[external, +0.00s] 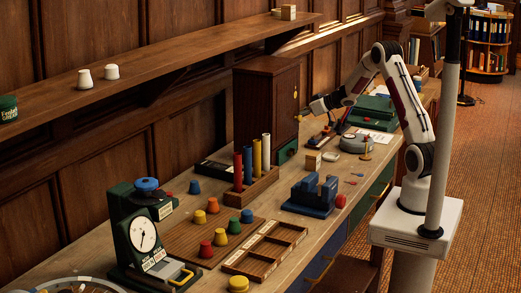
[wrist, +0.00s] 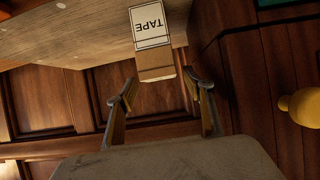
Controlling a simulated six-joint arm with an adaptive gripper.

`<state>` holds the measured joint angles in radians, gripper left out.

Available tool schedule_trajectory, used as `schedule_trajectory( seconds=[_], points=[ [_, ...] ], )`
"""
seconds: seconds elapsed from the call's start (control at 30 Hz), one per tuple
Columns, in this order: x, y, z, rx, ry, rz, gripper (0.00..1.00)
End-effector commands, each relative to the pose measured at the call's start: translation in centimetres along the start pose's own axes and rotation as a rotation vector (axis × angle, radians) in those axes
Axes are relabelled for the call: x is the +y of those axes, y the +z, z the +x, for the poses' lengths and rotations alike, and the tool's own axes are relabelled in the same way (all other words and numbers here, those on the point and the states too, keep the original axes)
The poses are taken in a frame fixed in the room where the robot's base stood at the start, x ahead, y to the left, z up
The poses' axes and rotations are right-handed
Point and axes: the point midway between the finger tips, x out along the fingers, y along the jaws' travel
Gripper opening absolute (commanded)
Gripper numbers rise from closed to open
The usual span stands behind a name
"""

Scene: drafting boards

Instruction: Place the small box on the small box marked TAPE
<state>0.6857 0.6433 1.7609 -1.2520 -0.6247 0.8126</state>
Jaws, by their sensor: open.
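A tan box with a white label marked TAPE (wrist: 152,28) is in the wrist view, its lettering upside down. A plain tan face (wrist: 156,66) lies at the label's lower end. I cannot tell if it belongs to the same box or to a second one. In the external view a small tan box (external: 313,161) stands on the bench. No label can be read on it, so I cannot match it to the wrist view. My gripper (external: 318,105) is beside the dark cabinet. Its fingers (wrist: 163,84) are apart and nothing shows between them.
The dark wooden cabinet (external: 266,110) stands close to my gripper; a yellow knob (wrist: 302,106) shows at the right of the wrist view. A blue block (external: 312,196) and a post rack (external: 245,190) stand nearby. Another box (external: 288,12) sits on the wall shelf (external: 200,58).

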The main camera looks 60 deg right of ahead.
Motion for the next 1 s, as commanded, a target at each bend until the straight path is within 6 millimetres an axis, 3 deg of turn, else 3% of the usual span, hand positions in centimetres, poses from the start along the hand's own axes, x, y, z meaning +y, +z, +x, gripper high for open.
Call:
schedule_trajectory(
  seconds=[1.0],
  points=[
    [0.1,0.0,-11.0,0.0,0.0,0.001,0.52]
  ],
)
